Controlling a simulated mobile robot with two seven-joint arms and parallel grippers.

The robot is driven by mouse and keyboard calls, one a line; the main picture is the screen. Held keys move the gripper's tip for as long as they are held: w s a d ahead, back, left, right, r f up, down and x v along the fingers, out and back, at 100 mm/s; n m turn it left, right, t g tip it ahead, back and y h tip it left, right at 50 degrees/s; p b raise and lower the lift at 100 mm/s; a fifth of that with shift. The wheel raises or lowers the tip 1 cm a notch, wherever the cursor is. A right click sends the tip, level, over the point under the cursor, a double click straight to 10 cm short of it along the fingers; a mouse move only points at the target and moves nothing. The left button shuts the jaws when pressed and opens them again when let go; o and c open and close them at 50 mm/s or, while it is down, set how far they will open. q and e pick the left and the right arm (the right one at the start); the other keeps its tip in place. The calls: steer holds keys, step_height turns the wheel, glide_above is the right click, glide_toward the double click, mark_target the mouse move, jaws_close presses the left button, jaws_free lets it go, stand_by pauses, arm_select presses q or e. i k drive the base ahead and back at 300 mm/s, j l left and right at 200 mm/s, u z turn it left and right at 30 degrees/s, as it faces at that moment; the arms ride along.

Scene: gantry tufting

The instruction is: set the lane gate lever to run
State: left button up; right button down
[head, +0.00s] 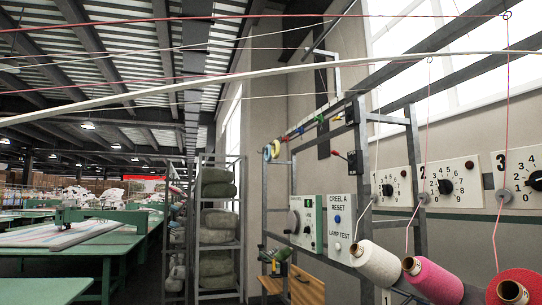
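A small lever with a red knob (335,153) sticks out to the left from a dark box on the grey creel frame (361,190). I see no label on it, so I cannot tell whether it is the lane gate lever. A pale green panel (307,224) left of the frame carries a round dial and small marks too fine to read. Neither of my grippers is in view.
Numbered dial plates, including plate 2 (446,183), hang on the wall. White (377,264), pink (433,281) and red (514,288) yarn cones stand front right. Yarns cross overhead. Green tables (118,240) stand left.

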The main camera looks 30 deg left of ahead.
mark_target(334, 151)
steer(key=u, duration=0.45)
steer(key=i+j, duration=0.3)
steer(key=i+j+u, duration=0.15)
steer(key=i+j, duration=0.2)
steer(key=i, duration=0.2)
steer(key=i+j, duration=0.25)
steer(key=i, duration=0.2)
steer(key=i+j+u, duration=0.1)
steer(key=i+j, duration=0.2)
steer(key=i, duration=0.1)
